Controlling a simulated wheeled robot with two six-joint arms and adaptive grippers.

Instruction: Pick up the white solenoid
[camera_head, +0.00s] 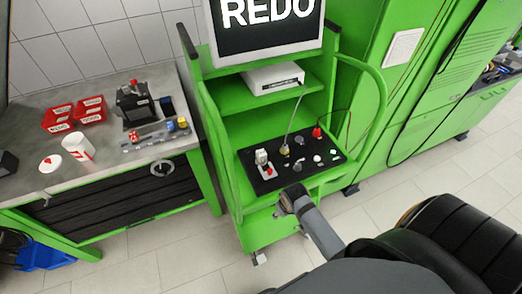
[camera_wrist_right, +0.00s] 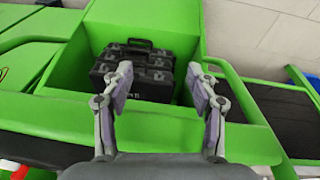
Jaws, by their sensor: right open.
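A small white and grey upright part (camera_head: 262,157) stands at the left of the black panel on the green cart in the head view. It may be the white solenoid, but it is too small to be sure. My right arm reaches in from the lower right to the cart's front, and its fingers are not clear there. In the right wrist view my right gripper (camera_wrist_right: 159,72) is open and empty, with its two fingers apart in front of a green bay. No solenoid can be made out in that view. My left gripper is not in view.
The black panel (camera_head: 249,182) holds several small fittings. A workbench (camera_head: 105,152) with red bins (camera_head: 58,117) and a white cup (camera_head: 78,147) stands at the left. In the wrist view a black case (camera_wrist_right: 150,85) sits in the green bay.

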